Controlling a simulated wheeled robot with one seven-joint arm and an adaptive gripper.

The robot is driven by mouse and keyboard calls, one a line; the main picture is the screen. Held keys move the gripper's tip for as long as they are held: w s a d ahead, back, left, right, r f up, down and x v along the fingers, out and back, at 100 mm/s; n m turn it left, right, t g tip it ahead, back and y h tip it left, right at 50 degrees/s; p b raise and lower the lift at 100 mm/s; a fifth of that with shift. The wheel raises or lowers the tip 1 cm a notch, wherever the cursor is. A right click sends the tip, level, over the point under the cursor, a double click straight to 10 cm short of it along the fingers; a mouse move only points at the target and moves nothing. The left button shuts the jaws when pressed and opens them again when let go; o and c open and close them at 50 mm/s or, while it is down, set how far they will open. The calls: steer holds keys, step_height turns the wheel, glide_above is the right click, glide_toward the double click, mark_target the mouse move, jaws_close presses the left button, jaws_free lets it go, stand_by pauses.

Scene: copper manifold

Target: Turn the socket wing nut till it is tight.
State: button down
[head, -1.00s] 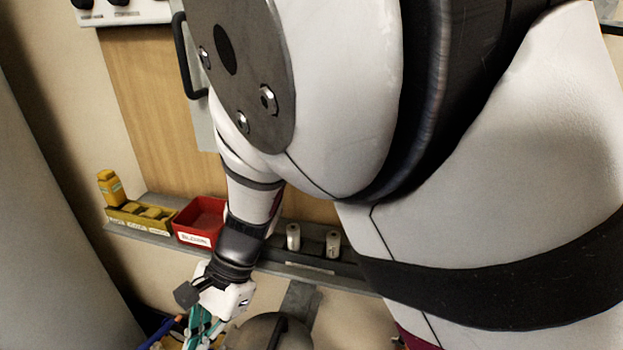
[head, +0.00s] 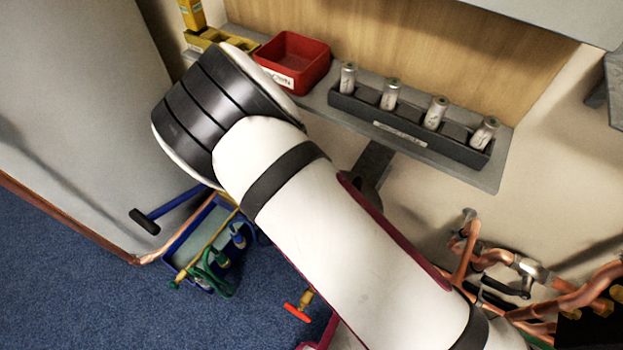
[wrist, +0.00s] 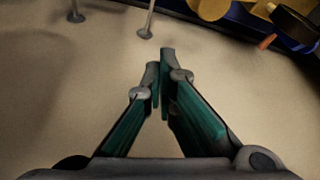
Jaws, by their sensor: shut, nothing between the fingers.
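My gripper (wrist: 160,75) shows in the wrist view with its green-padded fingers drawn together and nothing between them. It faces a plain pale surface and touches nothing that I can make out. In the head view my arm crosses the middle and its end is out of sight. Copper pipework (head: 490,260) with metal fittings is at the lower right of the head view, partly cut off by the frame edge and by my arm. I cannot pick out the socket wing nut for certain in either view.
A shelf holds a red bin (head: 293,62) and a dark rack (head: 420,135) with several pale cylinders. A blue crate (head: 180,255) with hoses stands on the blue carpet (head: 80,290). Two thin metal posts (wrist: 148,20) and a dark round part (wrist: 292,22) are at the wrist view's top.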

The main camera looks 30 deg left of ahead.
steer(key=d+b+x, duration=0.1)
steer(key=b+x, duration=0.3)
steer(key=x, duration=0.7)
steer(key=shift+s+d+r+b, duration=0.15)
steer(key=shift+s+b, duration=0.1)
steer(key=shift+s, duration=0.45)
steer(key=shift+s+a+r+b, duration=0.1)
steer(key=shift+s+r+b, duration=0.1)
steer(key=shift+s, duration=0.45)
steer(key=shift+s+d+r+b, duration=0.15)
steer(key=shift+s+b, duration=0.1)
steer(key=shift+s, duration=0.45)
